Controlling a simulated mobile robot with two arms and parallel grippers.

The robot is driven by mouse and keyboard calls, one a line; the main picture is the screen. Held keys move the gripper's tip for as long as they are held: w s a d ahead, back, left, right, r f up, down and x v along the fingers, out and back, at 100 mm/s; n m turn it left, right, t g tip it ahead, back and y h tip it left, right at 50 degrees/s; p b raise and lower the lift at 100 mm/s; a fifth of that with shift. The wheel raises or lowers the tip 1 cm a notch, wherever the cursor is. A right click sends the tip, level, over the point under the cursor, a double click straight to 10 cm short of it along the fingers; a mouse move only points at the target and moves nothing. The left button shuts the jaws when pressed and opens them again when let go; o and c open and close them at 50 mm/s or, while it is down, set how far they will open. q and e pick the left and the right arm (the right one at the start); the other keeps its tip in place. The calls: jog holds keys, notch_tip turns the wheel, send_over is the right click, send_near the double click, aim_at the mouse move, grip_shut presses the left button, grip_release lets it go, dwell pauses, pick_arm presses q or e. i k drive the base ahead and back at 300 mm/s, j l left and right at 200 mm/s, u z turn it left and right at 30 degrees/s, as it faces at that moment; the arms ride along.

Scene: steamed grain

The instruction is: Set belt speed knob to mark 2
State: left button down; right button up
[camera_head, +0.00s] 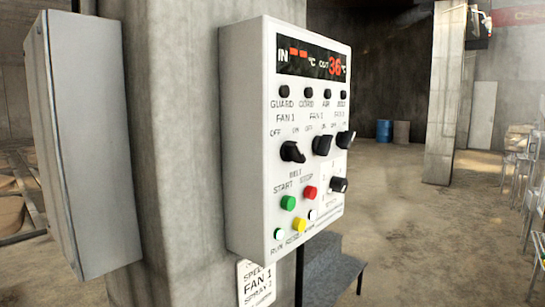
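A white control box (249,130) hangs on a concrete pillar at the picture's middle, its face turned to the right. The lower-right black knob (338,185) sits in a small marked panel and appears to be the belt speed knob. Its scale and pointer are too small to read. Above it is a row of three black knobs: left (292,152), middle (322,145) and right (345,139). FAN and OFF/ON labels show there. Green (288,202) and red (310,192) buttons sit under BELT START and STOP. Neither gripper is in view.
A label (256,284) under the box lists speed, fan and spray. A grey cabinet (85,140) is at left. Dark steps (335,270) stand below right. Open floor (420,230) lies to the right; blue barrel (384,131) far back.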

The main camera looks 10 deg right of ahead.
aim_at(337, 184)
jog(key=l+z, duration=0.15)
jog(key=z, duration=0.25)
jog(key=l+z, duration=0.15)
jog(key=z, duration=0.25)
jog(key=i+l+z, duration=0.1)
jog(key=z, duration=0.3)
jog(key=i+l+z, duration=0.1)
jog(key=z, duration=0.3)
